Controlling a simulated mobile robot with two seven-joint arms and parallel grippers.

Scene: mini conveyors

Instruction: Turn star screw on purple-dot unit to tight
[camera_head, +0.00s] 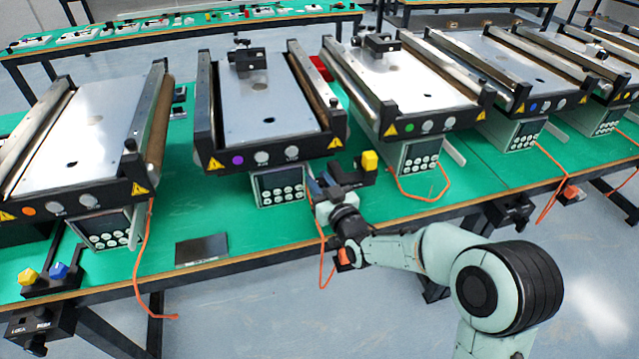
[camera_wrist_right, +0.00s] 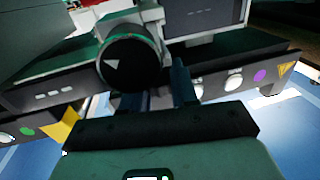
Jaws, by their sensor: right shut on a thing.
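The purple-dot unit (camera_head: 267,158) is the second conveyor from the left in the head view. Its purple dot also shows in the wrist view (camera_wrist_right: 259,75), with the picture upside down. My right gripper (camera_head: 332,190) is at the front right corner of this unit, beside its keypad. In the wrist view my right gripper (camera_wrist_right: 158,88) has its fingers close to a round black part with a white triangle (camera_wrist_right: 130,62). It is shut on the star screw, which the fingers and black parts mostly hide. My left gripper is in neither view.
A yellow knob (camera_head: 369,160) stands just right of my right gripper. The green-dot unit (camera_head: 428,122) is to the right and the orange-dot unit (camera_head: 78,196) to the left. Orange cables (camera_head: 323,250) hang over the table's front edge. A dark plate (camera_head: 201,250) lies near that edge.

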